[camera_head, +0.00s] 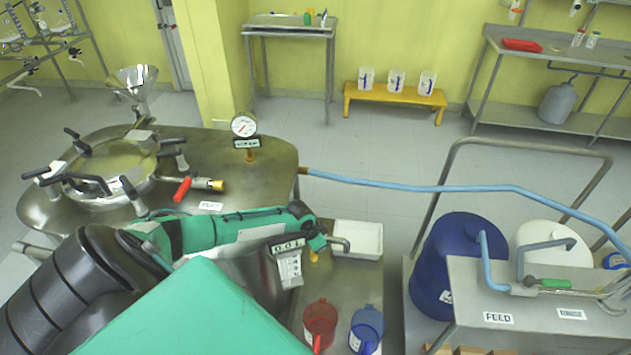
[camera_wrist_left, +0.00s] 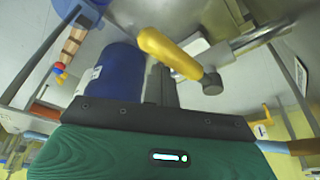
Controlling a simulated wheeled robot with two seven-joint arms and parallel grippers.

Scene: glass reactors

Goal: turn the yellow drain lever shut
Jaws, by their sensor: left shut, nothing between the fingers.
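The yellow drain lever (camera_wrist_left: 170,53) fills the middle of the left wrist view. Its handle slants from upper left down to a grey pivot knob (camera_wrist_left: 212,84), beside a metal pipe (camera_wrist_left: 248,42). My left gripper (camera_wrist_left: 163,80) is shut with nothing in it. Its dark fingers stand just beneath the handle in the picture, close to it; I cannot tell whether they touch. In the head view only a bit of yellow (camera_head: 314,256) shows below the end of my teal left arm, by the bent drain spout (camera_head: 340,243); the fingers are hidden there. My right gripper is not in view.
A white tray (camera_head: 358,228), a red jug (camera_head: 320,322) and a blue jug (camera_head: 367,325) stand near the spout. A blue drum (camera_head: 450,265) is at the right. A blue hose (camera_head: 420,187) crosses behind. A red-handled valve (camera_head: 183,189) sits on the vessel top.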

